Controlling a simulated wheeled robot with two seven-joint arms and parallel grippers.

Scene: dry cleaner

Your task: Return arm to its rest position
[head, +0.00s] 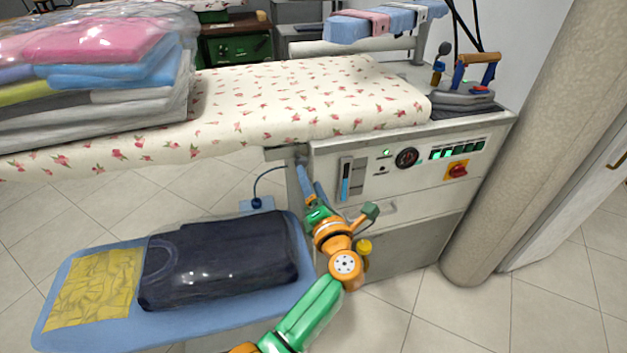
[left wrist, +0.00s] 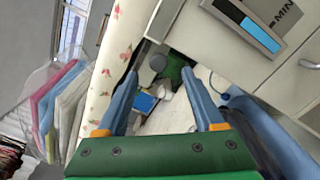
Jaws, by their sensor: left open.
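My left arm (head: 310,310) comes up from the bottom of the head view, with green and orange links. Its left gripper (head: 308,180) has blue fingers and is in front of the ironing station's front panel, below the board's edge. In the left wrist view the left gripper (left wrist: 160,74) has its two blue fingers wide apart, with nothing between them. My right arm and gripper are not in view.
The flowered ironing board (head: 300,95) and the station's cabinet (head: 400,200) are close to the gripper. Bagged clothes (head: 110,70) lie at upper left. Bagged dark clothing (head: 220,262) and a yellow cloth (head: 95,290) lie on a blue surface (head: 210,318). A pillar (head: 545,130) stands right.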

